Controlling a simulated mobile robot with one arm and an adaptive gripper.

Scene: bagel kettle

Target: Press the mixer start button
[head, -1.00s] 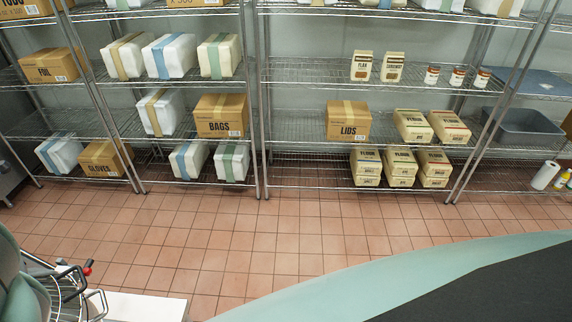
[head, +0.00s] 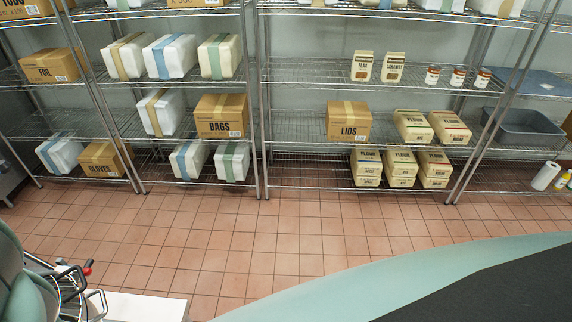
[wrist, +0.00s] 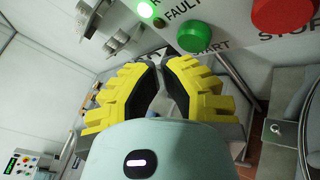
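The green start button (wrist: 194,36) is on a pale panel in the wrist view, with the word START partly showing beside it. The larger red stop button (wrist: 282,12) is to its right, cut by the top edge. A lit green lamp (wrist: 147,9) and the word FAULT are at upper left of the start button. My gripper (wrist: 161,62) has yellow ribbed fingers with dark pads. Its tips are drawn nearly together with nothing seen between them. They appear just below and left of the start button; I cannot tell the remaining distance. The head view does not show the buttons.
In the head view, wire shelves (head: 330,146) with boxes and bags line the back wall. The tiled floor (head: 240,235) before them is clear. A wire frame with a red knob (head: 88,268) is at lower left. Another control box (wrist: 30,163) shows at lower left in the wrist view.

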